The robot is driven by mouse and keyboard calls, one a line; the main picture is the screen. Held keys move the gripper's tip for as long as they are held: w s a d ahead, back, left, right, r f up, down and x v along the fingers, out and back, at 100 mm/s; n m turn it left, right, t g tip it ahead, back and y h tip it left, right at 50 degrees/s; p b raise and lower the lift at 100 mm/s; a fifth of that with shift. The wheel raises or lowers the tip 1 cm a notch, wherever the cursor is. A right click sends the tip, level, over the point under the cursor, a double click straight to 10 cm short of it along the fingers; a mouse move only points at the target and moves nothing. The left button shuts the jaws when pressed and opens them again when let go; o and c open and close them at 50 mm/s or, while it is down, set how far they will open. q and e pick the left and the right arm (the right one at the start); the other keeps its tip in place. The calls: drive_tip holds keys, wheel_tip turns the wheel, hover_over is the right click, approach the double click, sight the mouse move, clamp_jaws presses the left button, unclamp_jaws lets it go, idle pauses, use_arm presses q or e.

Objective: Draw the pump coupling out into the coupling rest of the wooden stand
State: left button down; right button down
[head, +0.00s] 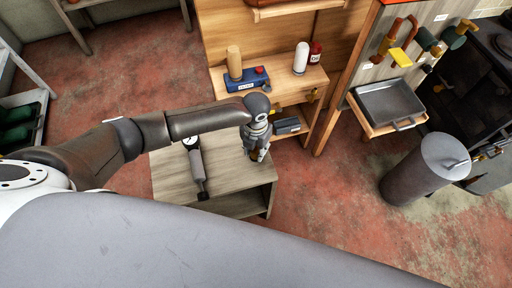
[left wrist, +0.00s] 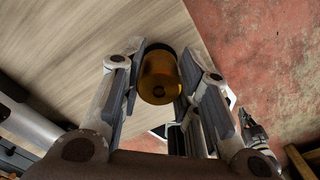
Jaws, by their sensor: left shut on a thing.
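My left gripper (head: 257,151) is low over the right part of the small wooden table (head: 228,172). In the left wrist view its fingers (left wrist: 160,72) are shut on an amber cylindrical piece (left wrist: 159,80) with a dark far end. I cannot tell for sure whether this piece is the pump coupling. A grey hand pump (head: 197,166) with a round white gauge (head: 190,140) lies on the table, left of the gripper and apart from it. I cannot make out the coupling rest. My right gripper is out of view.
A wooden bench (head: 285,88) behind the table carries a blue box (head: 247,84) and a white bottle (head: 300,58). A grey case (head: 287,125) is just right of the gripper. A grey metal bin (head: 425,170) stands at right. The red floor between is clear.

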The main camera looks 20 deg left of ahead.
use_arm(q)
drive_tip(key=shift+f+b, duration=0.4)
drive_tip(key=shift+f, duration=0.35)
drive_tip(key=c, duration=1)
unclamp_jaws()
drive_tip(key=shift+r, duration=0.2)
wheel_tip(320, 180, up, 11)
drive_tip(key=shift+r, duration=0.1)
wheel_tip(320, 180, up, 4)
drive_tip(key=p, duration=0.4)
drive_tip(key=shift+r+p, duration=0.2)
drive_tip(key=shift+p, duration=0.2)
